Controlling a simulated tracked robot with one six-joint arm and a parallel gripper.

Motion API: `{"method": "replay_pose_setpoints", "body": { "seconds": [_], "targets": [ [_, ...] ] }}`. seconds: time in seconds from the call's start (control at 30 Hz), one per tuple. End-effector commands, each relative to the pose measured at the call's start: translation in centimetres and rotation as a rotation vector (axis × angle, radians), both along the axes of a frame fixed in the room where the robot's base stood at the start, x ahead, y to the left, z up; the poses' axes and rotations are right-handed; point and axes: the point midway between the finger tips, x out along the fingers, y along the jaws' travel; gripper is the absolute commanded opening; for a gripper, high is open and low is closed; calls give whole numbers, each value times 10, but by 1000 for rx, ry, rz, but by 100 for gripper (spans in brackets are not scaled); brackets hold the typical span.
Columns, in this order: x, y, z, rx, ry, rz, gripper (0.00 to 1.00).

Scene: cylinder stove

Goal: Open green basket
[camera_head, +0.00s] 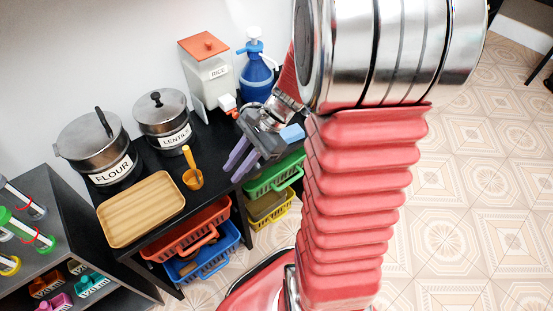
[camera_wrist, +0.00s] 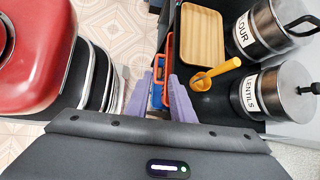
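The green basket (camera_head: 272,178) sits in the upper slot at the right end of the black table, above a yellow basket (camera_head: 270,207). Its left part is partly behind the table's leg and edge. My gripper (camera_head: 231,174) has two purple fingers and is left of the green basket, over the table's front edge. The fingers are apart with nothing between them; they also show in the wrist view (camera_wrist: 159,95). I cannot make out the green basket in the wrist view.
A red basket (camera_head: 196,228) and a blue basket (camera_head: 213,258) are stacked at the left. On the table are a wooden tray (camera_head: 140,208), a yellow scoop (camera_head: 193,178), flour (camera_head: 95,143) and lentil pots (camera_head: 162,115), a rice box (camera_head: 208,75) and a blue jug (camera_head: 256,80).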

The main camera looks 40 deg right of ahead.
Motion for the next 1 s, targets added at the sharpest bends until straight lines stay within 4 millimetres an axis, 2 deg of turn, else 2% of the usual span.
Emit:
{"method": "replay_pose_setpoints", "body": {
  "seconds": [0.53,0.77,1.0],
  "targets": [
    [34,-74,-80,452,294,-617,21],
    [39,-113,-119,658,403,-868,21],
    [35,-155,-166,885,506,-1123,21]
  ]
}}
